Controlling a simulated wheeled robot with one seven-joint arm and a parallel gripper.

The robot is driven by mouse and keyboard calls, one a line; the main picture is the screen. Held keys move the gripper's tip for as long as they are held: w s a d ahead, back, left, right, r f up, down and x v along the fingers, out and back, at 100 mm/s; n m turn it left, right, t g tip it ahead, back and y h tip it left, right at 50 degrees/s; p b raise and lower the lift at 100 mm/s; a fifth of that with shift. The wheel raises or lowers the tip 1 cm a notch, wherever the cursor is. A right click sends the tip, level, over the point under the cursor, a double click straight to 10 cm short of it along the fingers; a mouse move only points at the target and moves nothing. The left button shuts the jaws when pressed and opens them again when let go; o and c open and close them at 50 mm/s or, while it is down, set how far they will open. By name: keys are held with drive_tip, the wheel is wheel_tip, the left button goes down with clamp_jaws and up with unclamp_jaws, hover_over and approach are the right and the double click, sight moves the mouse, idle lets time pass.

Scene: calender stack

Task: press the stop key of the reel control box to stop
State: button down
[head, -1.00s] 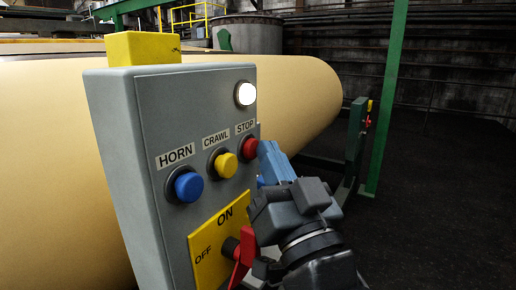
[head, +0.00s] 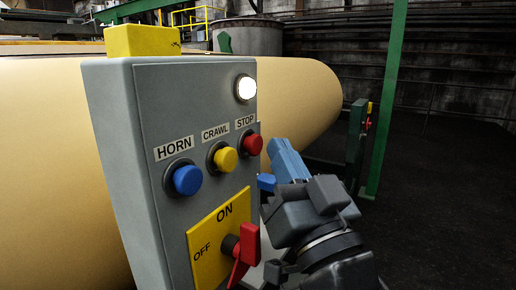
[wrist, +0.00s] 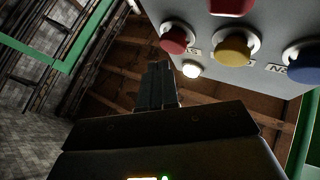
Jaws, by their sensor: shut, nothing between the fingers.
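The grey reel control box (head: 160,110) stands in the head view with a blue HORN key, a yellow CRAWL key and a red STOP key (head: 251,145) in a row. The round white lamp (head: 245,88) above STOP is lit. My gripper (head: 276,146) is shut and empty, its blue fingers right of the STOP key with a gap between them. In the wrist view the shut fingers (wrist: 158,72) point past the box edge, and the red STOP key (wrist: 176,38) is above and right of them.
Below the keys, a red switch handle (head: 244,254) sits on a yellow ON/OFF plate (head: 205,250), close to my wrist. A large tan paper roll (head: 300,95) lies behind the box. A green post (head: 386,110) stands at right, with open dark floor (head: 450,190) beyond.

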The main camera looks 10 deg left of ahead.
drive_tip(key=d+b, duration=0.1)
drive_tip(key=s+d+b, duration=0.1)
drive_tip(key=d, duration=0.1)
drive_tip(key=d+b, duration=0.1)
drive_tip(key=shift+s+d, duration=0.35)
drive_tip(key=shift+d, duration=0.05)
idle(0.5)
drive_tip(key=s+d+f+m+h, duration=0.1)
drive_tip(key=s+d+f+h, duration=0.3)
drive_tip(key=f, duration=0.3)
drive_tip(key=s+d+f+m+g+h, duration=0.1)
drive_tip(key=s+d+f, duration=0.35)
drive_tip(key=f, duration=0.35)
drive_tip(key=s+d+f+m+h, duration=0.1)
drive_tip(key=s+d+f+h, duration=0.2)
drive_tip(key=d+f, duration=0.3)
drive_tip(key=s+d+f+g+h, duration=0.1)
drive_tip(key=s+d+f, duration=0.1)
drive_tip(key=s, duration=0.6)
drive_tip(key=s+d+f+g+h, duration=0.1)
drive_tip(key=s+d+f+h, duration=0.1)
drive_tip(key=s, duration=0.6)
drive_tip(key=s+d+f+g+h, duration=0.1)
drive_tip(key=s+f, duration=0.3)
drive_tip(key=s, duration=0.4)
drive_tip(key=shift+s+d+f+m+g+h, duration=0.15)
drive_tip(key=shift+d+f+m+g+h, duration=0.2)
drive_tip(key=shift+d+g, duration=0.35)
